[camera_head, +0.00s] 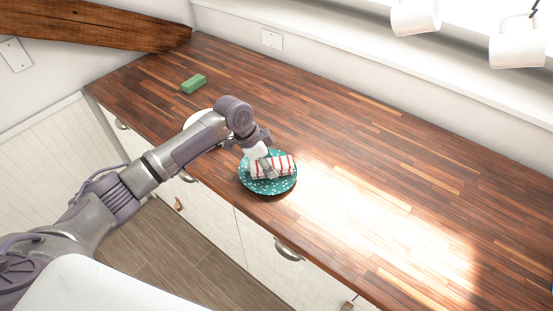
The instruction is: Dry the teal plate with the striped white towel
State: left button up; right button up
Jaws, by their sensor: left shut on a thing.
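The teal plate (282,186) with white dots lies on the wooden counter, near its front edge. The white towel with red stripes (285,166) is bunched on top of the plate. My left gripper (268,171) reaches down over the plate and is shut on the towel. The gripper and towel cover the plate's middle and back left part. My right gripper does not show.
A white dish (194,118) stands on the counter, partly behind my left arm. A green sponge (193,84) lies farther back. White mugs (415,16) hang at the top right. The counter (400,200) right of the plate is clear.

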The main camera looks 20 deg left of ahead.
aim_at(280, 157)
pick_arm(q)
jog(key=shift+w, duration=0.1)
jog(key=shift+w+d+b, duration=0.3)
jog(key=shift+w+d, duration=0.25)
jog(key=shift+w, duration=0.25)
jog(key=shift+w+d+b, duration=0.3)
jog(key=shift+w+d, duration=0.2)
jog(key=shift+w, duration=0.3)
jog(key=shift+s, duration=0.1)
jog(key=shift+s+a+r+p, duration=0.1)
jog(key=shift+s+r+p, duration=0.1)
jog(key=shift+s+p, duration=0.55)
jog(key=shift+s+a+p, duration=0.1)
jog(key=shift+s+p, duration=0.75)
jog(key=shift+p, duration=0.4)
jog(key=shift+s+f, duration=0.1)
jog(key=shift+s, duration=0.15)
jog(key=shift+f, duration=0.1)
